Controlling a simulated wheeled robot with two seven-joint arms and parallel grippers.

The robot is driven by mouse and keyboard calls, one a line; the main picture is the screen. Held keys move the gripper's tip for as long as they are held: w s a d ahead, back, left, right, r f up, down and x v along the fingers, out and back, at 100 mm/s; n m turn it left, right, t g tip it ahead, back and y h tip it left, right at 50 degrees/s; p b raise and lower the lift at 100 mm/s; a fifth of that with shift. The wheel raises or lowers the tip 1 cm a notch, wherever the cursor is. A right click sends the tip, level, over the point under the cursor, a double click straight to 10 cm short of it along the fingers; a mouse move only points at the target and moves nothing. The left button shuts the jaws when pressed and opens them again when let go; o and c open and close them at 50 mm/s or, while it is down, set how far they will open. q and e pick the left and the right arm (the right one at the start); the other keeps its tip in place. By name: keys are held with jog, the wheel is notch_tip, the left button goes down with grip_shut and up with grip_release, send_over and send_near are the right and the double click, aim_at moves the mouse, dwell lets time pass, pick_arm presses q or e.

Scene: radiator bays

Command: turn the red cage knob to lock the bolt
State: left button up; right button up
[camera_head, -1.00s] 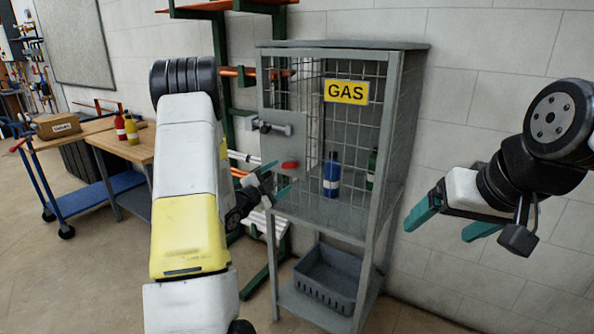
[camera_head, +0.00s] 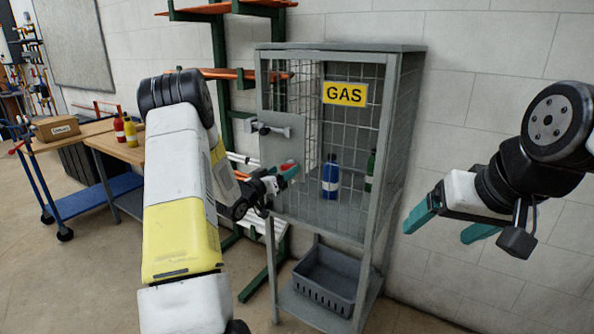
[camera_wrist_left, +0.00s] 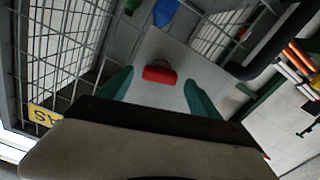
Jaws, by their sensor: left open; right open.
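The red knob (camera_head: 287,166) sits on the grey lock plate (camera_head: 276,140) of the gas cage (camera_head: 395,140). A metal bolt (camera_head: 266,127) lies across the plate above it. My left gripper (camera_head: 285,174) is right at the knob, which it partly covers in the head view. In the left wrist view the knob (camera_wrist_left: 159,75) shows between and just beyond the two teal fingertips (camera_wrist_left: 160,82), which are apart; I see no contact. My right gripper (camera_head: 450,222) is open and empty, to the right of the cage.
A blue bottle (camera_head: 330,176) and a green bottle (camera_head: 370,168) stand inside the cage behind the mesh. A grey crate (camera_head: 325,280) is on the lower shelf. A rack with orange shelves (camera_head: 222,73) stands behind my left arm.

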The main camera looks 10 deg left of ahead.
pick_arm(q)
jog(key=shift+x, duration=1.15)
jog(key=shift+c, duration=0.2)
jog(key=c, duration=1.3)
jog(key=shift+m, duration=1.7)
jog(key=shift+c, duration=0.2)
jog(key=o, duration=1.4)
